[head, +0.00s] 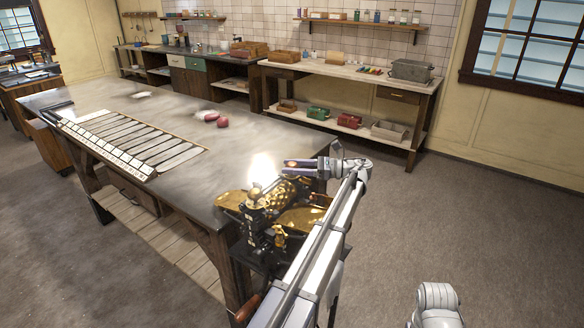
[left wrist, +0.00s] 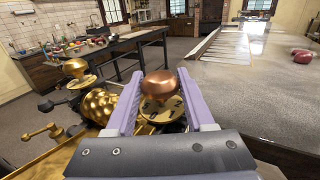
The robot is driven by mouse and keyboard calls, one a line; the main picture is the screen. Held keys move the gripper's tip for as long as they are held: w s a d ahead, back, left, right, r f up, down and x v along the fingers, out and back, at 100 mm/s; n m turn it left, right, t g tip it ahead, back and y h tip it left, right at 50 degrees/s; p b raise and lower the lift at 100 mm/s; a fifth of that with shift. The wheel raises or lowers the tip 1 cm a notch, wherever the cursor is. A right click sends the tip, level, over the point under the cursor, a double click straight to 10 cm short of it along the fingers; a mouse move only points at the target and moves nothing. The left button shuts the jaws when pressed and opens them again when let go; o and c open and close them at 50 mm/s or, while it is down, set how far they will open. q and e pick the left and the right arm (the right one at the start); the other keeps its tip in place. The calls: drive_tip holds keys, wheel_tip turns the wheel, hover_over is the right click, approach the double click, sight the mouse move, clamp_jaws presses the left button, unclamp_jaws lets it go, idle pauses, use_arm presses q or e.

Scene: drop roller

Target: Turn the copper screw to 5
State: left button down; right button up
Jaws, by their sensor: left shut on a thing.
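The copper screw (left wrist: 159,84) has a rounded, shiny head and stands above a brass dial (left wrist: 160,110) with dark numerals, in the left wrist view. My left gripper (left wrist: 157,88) is shut on the screw head, with one lilac finger on each side. In the head view my left gripper (head: 294,163) is over the far side of the ornate brass drop roller machine (head: 270,212). Which number the screw stands at is too small to tell. My right gripper is not in view.
The machine stands at the near right end of a long grey-topped table (head: 100,95). A slatted tray (head: 135,140) and dark red lumps (head: 222,122) lie on the table. In the left wrist view a brass knob (left wrist: 75,67) and an embossed brass roller (left wrist: 99,106) are left of the screw.

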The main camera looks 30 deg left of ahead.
use_arm(q)
drive_tip(key=shift+n+g+h, duration=0.5)
drive_tip(key=shift+n+g, duration=0.1)
drive_tip(key=shift+g, duration=0.2)
drive_tip(key=shift+c, duration=1.4)
unclamp_jaws()
